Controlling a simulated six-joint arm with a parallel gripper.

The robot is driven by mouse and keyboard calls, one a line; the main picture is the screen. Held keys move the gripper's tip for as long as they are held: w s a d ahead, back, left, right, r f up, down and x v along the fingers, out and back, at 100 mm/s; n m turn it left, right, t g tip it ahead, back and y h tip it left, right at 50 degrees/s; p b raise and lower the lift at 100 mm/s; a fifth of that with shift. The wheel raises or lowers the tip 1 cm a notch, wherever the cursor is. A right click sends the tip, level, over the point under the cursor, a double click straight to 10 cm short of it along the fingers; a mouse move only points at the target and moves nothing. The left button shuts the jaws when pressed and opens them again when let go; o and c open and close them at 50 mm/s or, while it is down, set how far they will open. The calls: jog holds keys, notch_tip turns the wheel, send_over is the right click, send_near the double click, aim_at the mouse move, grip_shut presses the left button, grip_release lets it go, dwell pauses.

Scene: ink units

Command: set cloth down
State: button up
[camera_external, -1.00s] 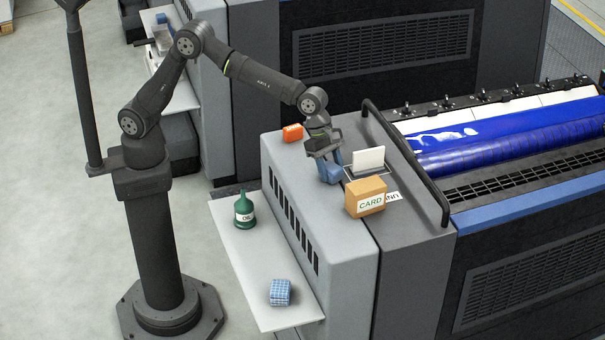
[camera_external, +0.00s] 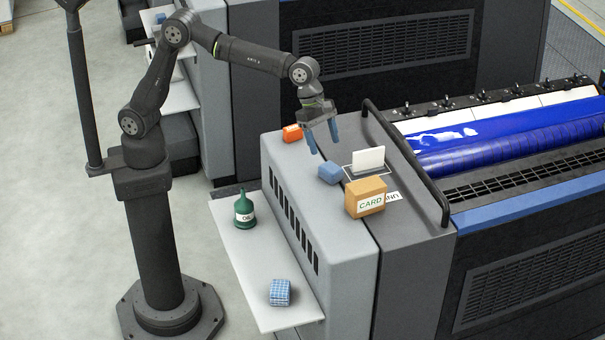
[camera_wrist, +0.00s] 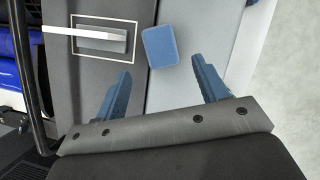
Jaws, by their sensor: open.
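A blue cloth (camera_external: 330,173), folded into a small block, lies on top of the grey machine housing, left of the white-outlined rectangle. It also shows in the wrist view (camera_wrist: 160,47), lying flat and apart from the fingers. My gripper (camera_external: 323,149) is open and empty above the cloth, with its two blue fingers spread. In the wrist view my gripper (camera_wrist: 162,76) points toward the cloth, which lies beyond the fingertips. A second cloth (camera_external: 280,292), blue and white checked, sits on the low white shelf.
A white panel (camera_external: 368,159) stands in the outlined rectangle beside the blue cloth. A black rail (camera_external: 408,165) runs along the right. A green oil bottle (camera_external: 243,208) stands on the shelf (camera_external: 250,250).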

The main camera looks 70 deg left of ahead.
aim_at(332, 167)
jog(key=shift+v, duration=1.5)
jog(key=shift+f, duration=0.15)
jog(key=x, duration=1.1)
jog(key=shift+f, duration=0.25)
jog(key=shift+w+d+r, duration=0.1)
jog(key=shift+d, duration=0.1)
jog(key=shift+a+r, duration=0.1)
jog(key=shift+r, duration=1.65)
jog(key=shift+f, duration=0.1)
